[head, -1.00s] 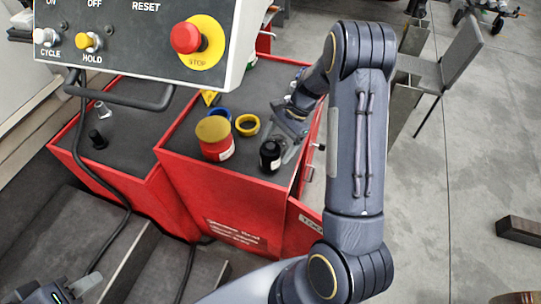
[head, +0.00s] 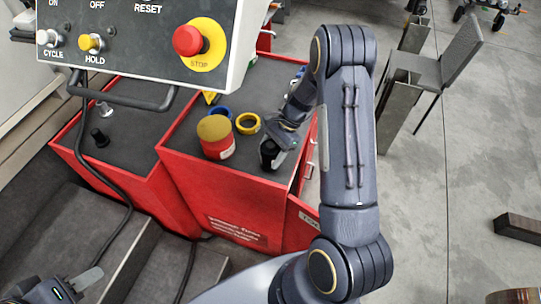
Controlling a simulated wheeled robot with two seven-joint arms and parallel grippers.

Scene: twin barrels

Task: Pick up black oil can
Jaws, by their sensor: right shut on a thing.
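The black oil can (head: 268,156) is upright at the front right of the red cabinet's dark top, mostly covered by my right gripper. My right gripper (head: 272,148) comes down from the upper right and is shut on the can. The can's base appears at the level of the cabinet top; I cannot tell whether it touches. My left gripper (head: 78,284) is at the lower left corner, far from the can, and partly cut off by the frame edge. I cannot tell whether its jaws are open.
A red can with a gold lid (head: 215,137) stands just left of the oil can. A yellow ring (head: 247,124) and a blue ring (head: 220,113) lie behind it. A control panel (head: 140,35) with a red stop button hangs at the upper left.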

